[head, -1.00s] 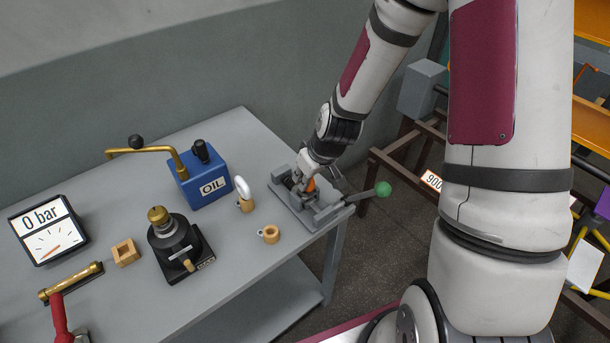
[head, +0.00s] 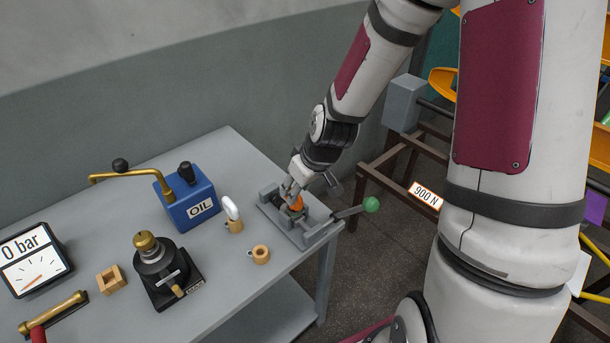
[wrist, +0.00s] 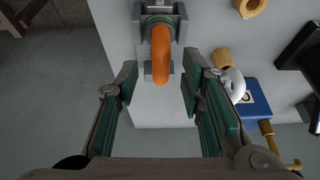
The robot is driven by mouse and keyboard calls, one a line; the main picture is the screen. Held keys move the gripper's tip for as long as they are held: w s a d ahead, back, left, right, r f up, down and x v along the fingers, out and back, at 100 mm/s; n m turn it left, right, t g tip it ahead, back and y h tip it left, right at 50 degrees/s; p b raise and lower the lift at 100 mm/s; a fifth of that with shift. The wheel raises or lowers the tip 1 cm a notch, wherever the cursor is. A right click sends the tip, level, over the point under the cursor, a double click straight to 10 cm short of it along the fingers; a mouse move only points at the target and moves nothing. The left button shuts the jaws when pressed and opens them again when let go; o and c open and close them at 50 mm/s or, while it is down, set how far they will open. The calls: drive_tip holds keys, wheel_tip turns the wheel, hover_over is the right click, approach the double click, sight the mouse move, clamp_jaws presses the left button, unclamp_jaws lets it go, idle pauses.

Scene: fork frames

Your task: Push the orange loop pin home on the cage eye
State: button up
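An orange loop (head: 297,203), seemingly the loop pin, stands in a grey clamp fixture (head: 305,236) at the table's right end. It also shows in the wrist view (wrist: 161,55), its upper end at a dark green round part between the grey jaws. My gripper (head: 292,190) is at the fixture, close to the loop. In the wrist view the fingers of my gripper (wrist: 160,72) are apart, one on each side of the loop's lower end, with a gap on both sides. I cannot pick out the cage eye in these frames.
A lever with a green knob (head: 372,204) sticks out right of the fixture. A white-ringed wooden piece (head: 232,212), a wooden ring (head: 261,254), a blue OIL box (head: 187,200) and a black press (head: 165,268) stand to the left. A brown frame with a 900 N sign (head: 426,195) stands at right.

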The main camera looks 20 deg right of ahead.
drive_tip(key=v, duration=0.7)
drive_tip(key=shift+s, duration=0.1)
drive_tip(key=s+a+r+m+t+h, duration=0.1)
drive_tip(key=s+r+m, duration=0.2)
drive_tip(key=s+r, duration=1.5)
drive_tip(key=shift+a+r+m+h, duration=0.3)
drive_tip(key=shift+a+r, duration=0.05)
drive_tip(key=shift+r, duration=0.55)
